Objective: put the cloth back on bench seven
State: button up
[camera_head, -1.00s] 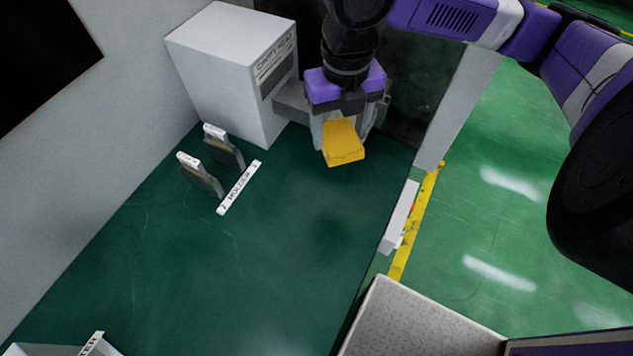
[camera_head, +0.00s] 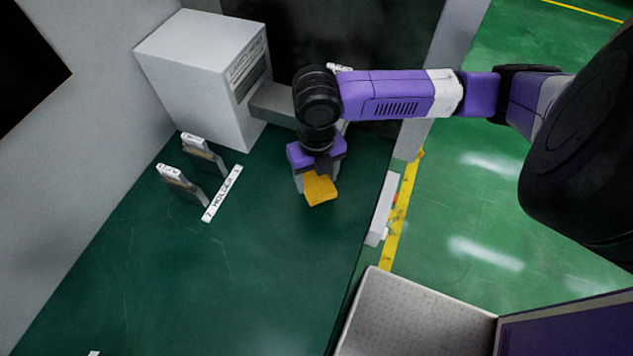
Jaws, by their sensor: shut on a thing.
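The yellow cloth (camera_head: 320,190) is a small folded block between the fingers of my gripper (camera_head: 310,181). My gripper points down over the far right part of the dark green bench top (camera_head: 200,290). It is shut on the cloth. The cloth is at or just above the bench surface; I cannot tell if it touches. No label reading bench seven is clear in this view.
A grey box-shaped machine (camera_head: 200,75) stands at the back left. Two small upright holders (camera_head: 183,183) sit by a white label strip (camera_head: 222,194). A white box (camera_head: 383,209) is at the bench's right edge. The bench's front middle is clear.

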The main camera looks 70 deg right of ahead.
aim_at(317, 181)
jog(key=shift+f, duration=1.55)
jog(key=shift+f, duration=0.1)
jog(key=shift+f, duration=0.1)
jog(key=o, duration=1.3)
